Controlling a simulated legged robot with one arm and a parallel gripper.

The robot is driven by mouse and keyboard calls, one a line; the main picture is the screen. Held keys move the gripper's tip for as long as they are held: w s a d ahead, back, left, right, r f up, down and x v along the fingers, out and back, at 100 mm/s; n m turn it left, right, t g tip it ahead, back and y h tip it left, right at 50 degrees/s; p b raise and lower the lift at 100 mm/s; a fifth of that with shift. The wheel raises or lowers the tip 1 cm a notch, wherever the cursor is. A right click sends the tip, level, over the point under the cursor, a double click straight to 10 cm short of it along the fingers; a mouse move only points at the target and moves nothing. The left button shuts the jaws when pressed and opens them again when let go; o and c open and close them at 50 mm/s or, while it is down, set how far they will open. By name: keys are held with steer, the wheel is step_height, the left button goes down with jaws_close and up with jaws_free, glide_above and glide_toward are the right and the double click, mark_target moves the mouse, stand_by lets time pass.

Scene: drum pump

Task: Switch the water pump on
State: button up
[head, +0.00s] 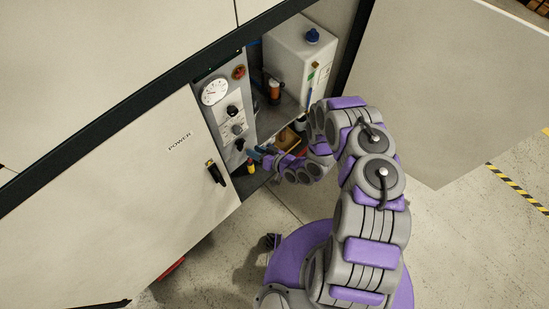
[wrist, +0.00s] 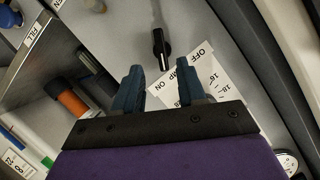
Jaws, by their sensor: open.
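I see no contact. In the head view my gripper (head: 256,153) is at the lower part of the control panel (head: 225,98), partly hiding it.
A gauge (head: 214,91) and a red button (head: 239,72) are higher on the panel. A white tank (head: 302,57) and an orange-and-black cylinder (wrist: 72,103) stand in the cabinet to its right. The POWER door (head: 150,195) is at left; an open door (head: 440,80) is at right.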

steer(key=v, duration=1)
steer(key=shift+d+r, duration=0.15)
steer(key=shift+d, duration=0.1)
